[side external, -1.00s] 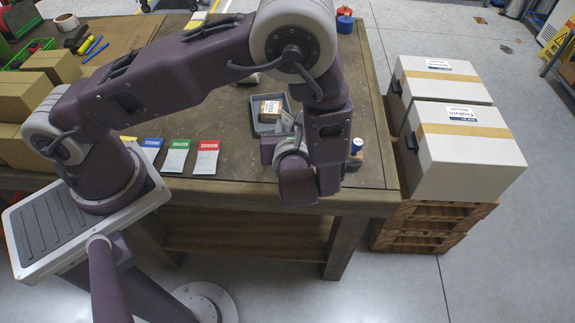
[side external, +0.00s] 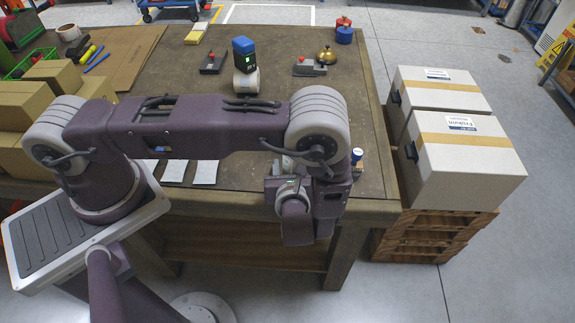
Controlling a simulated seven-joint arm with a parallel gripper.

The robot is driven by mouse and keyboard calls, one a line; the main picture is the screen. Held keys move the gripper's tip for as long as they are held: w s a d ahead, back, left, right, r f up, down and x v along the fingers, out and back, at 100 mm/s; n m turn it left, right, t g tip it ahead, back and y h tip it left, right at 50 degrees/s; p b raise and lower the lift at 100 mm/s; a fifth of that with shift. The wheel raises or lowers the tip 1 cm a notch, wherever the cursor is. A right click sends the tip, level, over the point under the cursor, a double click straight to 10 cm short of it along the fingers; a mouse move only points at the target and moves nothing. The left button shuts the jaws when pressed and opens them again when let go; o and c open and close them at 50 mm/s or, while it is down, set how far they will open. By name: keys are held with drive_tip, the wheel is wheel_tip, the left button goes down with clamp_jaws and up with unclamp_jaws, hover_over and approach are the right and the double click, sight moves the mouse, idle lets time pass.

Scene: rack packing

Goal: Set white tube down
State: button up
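A small white tube with a blue cap (side external: 357,154) shows just right of my wrist, near the right edge of the workbench. Its lower part is hard to make out. A small piece of a brown wooden block shows at or just below it, mostly covered by my wrist. I cannot tell whether the tube stands in that block or is held. My gripper's fingers are hidden behind my own wrist links, so neither its opening nor any contact with the tube shows.
Cartons (side external: 20,105) stand at left. White boxes (side external: 470,150) sit on a pallet beyond the right edge.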

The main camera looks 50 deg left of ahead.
drive_tip(key=shift+o, duration=0.2)
drive_tip(key=shift+r, duration=0.15)
drive_tip(key=v, duration=1.2)
drive_tip(key=s+a+r+n+g+h, duration=0.2)
drive_tip(key=a+r+n+g, duration=0.2)
drive_tip(key=r+n, duration=0.45)
drive_tip(key=s+a+r+n+g+h, duration=0.25)
drive_tip(key=a+r+n, duration=0.25)
drive_tip(key=r, duration=0.6)
drive_tip(key=s+r+n+t+h, duration=0.4)
drive_tip(key=s+r+n+h, duration=0.2)
drive_tip(key=s+r+n, duration=0.3)
drive_tip(key=n, duration=0.3)
drive_tip(key=shift+s+a+r, duration=0.2)
drive_tip(key=shift+s+r, duration=0.05)
drive_tip(key=shift+r, duration=0.1)
